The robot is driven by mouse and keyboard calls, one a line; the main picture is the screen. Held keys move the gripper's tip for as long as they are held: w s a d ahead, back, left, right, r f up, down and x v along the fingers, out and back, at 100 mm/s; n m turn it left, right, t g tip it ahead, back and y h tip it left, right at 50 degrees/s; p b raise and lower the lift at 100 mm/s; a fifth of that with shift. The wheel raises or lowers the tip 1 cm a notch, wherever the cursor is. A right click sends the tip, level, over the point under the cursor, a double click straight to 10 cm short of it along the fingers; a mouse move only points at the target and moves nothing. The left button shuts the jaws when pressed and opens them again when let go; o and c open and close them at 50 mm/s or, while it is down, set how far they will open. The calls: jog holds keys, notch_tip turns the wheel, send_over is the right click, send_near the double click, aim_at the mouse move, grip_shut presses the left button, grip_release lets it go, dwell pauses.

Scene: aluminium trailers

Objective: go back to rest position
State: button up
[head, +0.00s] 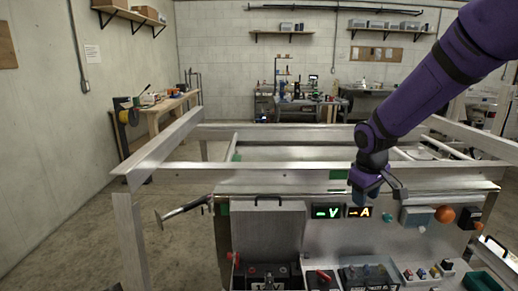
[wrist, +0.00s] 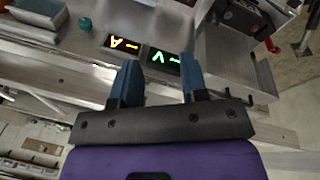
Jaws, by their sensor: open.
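My gripper (head: 368,190) hangs at the end of my purple arm in the head view, in front of the upper part of the metal panel (head: 300,190). In the wrist view my gripper (wrist: 160,78) has its two blue fingers apart, with nothing between them. Beyond the fingertips are two lit displays, a green V display (wrist: 163,61) and an orange A display (wrist: 124,44). In the head view the V display (head: 326,212) and the A display (head: 359,212) sit just left of and below the fingers. I cannot tell whether the fingers touch the panel.
The aluminium trailer frame (head: 330,168) runs across the view under my arm. An open grey case (head: 268,228), a white tray (head: 425,271) and an orange knob (head: 445,214) are near the panel. Floor at left (head: 60,240) is clear.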

jog(key=s+d+r+m+t, duration=0.2)
jog(key=s+r+m, duration=0.1)
jog(key=s+r, duration=0.95)
jog(key=s+r+m+t+y, duration=0.1)
jog(key=s+r+m, duration=0.1)
jog(key=s, duration=1.4)
jog(key=shift+s+d+r+m, duration=0.15)
jog(key=shift+s+r+m, duration=0.2)
jog(key=shift+r, duration=0.1)
